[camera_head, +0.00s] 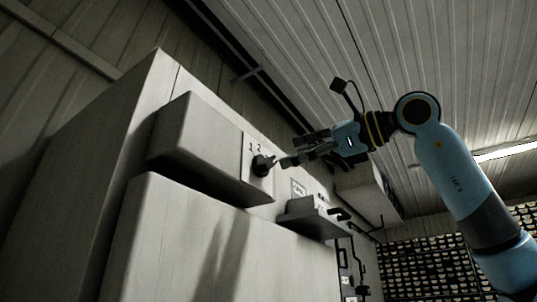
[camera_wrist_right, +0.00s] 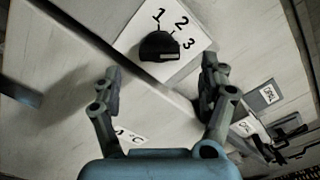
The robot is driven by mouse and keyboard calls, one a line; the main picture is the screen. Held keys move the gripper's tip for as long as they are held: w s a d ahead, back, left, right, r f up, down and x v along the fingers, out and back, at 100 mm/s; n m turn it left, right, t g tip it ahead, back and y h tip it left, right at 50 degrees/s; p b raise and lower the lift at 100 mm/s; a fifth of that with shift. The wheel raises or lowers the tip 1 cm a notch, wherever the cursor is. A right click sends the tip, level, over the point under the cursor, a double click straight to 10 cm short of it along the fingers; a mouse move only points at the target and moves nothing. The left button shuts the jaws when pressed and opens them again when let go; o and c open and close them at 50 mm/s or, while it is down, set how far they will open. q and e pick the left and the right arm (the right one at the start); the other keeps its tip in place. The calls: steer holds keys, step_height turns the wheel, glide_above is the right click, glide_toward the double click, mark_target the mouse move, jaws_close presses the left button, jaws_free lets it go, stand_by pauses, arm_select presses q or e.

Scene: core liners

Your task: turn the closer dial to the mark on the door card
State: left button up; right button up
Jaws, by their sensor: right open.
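The dial is a black knob (camera_head: 262,165) on a white plate (camera_head: 253,148) at the end of a grey box on the cabinet. In the right wrist view the dial (camera_wrist_right: 158,47) sits beside the printed 1, 2 and 3. A small pale mark at its edge seems to lie near the 2, but this is hard to read. My right gripper (camera_head: 300,149) is open, its fingers just right of the dial. In the wrist view its fingertips stand apart, below and to either side of the dial. I cannot tell which card is the door card. My left gripper is not in view.
A small printed card (camera_head: 298,188) is on the cabinet front (camera_head: 200,245), above a protruding ledge (camera_head: 313,217) with a dark handle. The wrist view shows labels (camera_wrist_right: 270,92) at right and a partly hidden card (camera_wrist_right: 130,138) below. A grey box (camera_head: 368,190) stands farther back.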

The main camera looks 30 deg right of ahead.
mark_target(272, 161)
steer(key=p+x, duration=0.2)
steer(key=x, duration=0.4)
steer(key=shift+s+r+p, duration=0.1)
steer(key=shift+p, duration=0.2)
steer(key=shift+w+a, duration=0.25)
steer(key=shift+w, duration=0.3)
steer(key=c, duration=1.2)
